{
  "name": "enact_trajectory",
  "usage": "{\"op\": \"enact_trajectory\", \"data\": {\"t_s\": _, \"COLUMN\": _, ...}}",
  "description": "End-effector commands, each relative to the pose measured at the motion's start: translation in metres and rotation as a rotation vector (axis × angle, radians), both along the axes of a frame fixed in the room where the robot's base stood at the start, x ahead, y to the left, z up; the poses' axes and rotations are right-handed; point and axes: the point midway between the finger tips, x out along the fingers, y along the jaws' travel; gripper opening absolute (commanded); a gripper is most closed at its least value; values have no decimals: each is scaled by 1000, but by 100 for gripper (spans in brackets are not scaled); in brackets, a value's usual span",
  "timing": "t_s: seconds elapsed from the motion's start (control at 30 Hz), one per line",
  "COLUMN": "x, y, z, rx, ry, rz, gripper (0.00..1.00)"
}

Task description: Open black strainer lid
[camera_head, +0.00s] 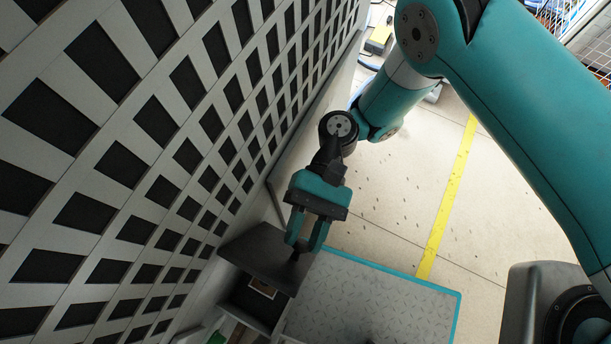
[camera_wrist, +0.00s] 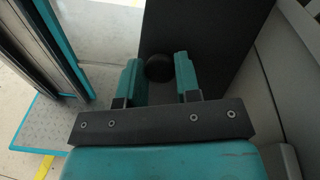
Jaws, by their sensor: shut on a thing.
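The black strainer lid (camera_head: 268,256) is a flat dark panel at the foot of the lattice wall. It appears tilted up, with part of the box interior showing below it. In the wrist view the lid (camera_wrist: 215,45) is a large dark surface with a round black knob (camera_wrist: 158,68). My gripper (camera_head: 305,243) is at the lid's right part, its two teal fingers shut on the knob. In the wrist view my gripper (camera_wrist: 159,78) has one finger on each side of the knob. The fingers hide the knob's sides.
The grey lattice wall (camera_head: 150,130) rises close on the left. A grey box (camera_head: 255,305) with a small item inside lies under the lid. A metal platform with a teal edge (camera_head: 370,295) is at the right. Tiled floor with a yellow line (camera_head: 447,200) lies beyond.

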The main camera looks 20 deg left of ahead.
Motion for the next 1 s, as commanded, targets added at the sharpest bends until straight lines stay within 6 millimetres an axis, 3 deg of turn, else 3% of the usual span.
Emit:
{"op": "enact_trajectory", "data": {"t_s": 0.13, "x": 0, "y": -1, "z": -1, "rx": -4, "ry": 0, "rz": 1, "gripper": 0}}
{"op": "enact_trajectory", "data": {"t_s": 0.17, "x": 0, "y": -1, "z": -1, "rx": -4, "ry": 0, "rz": 1, "gripper": 38}}
{"op": "enact_trajectory", "data": {"t_s": 0.23, "x": 0, "y": -1, "z": -1, "rx": -4, "ry": 0, "rz": 1, "gripper": 54}}
{"op": "enact_trajectory", "data": {"t_s": 0.27, "x": 0, "y": -1, "z": -1, "rx": -4, "ry": 0, "rz": 1, "gripper": 56}}
{"op": "enact_trajectory", "data": {"t_s": 0.67, "x": 0, "y": -1, "z": 7, "rx": -1, "ry": 0, "rz": -1, "gripper": 56}}
{"op": "enact_trajectory", "data": {"t_s": 1.0, "x": 0, "y": -1, "z": 63, "rx": -2, "ry": -1, "rz": -1, "gripper": 56}}
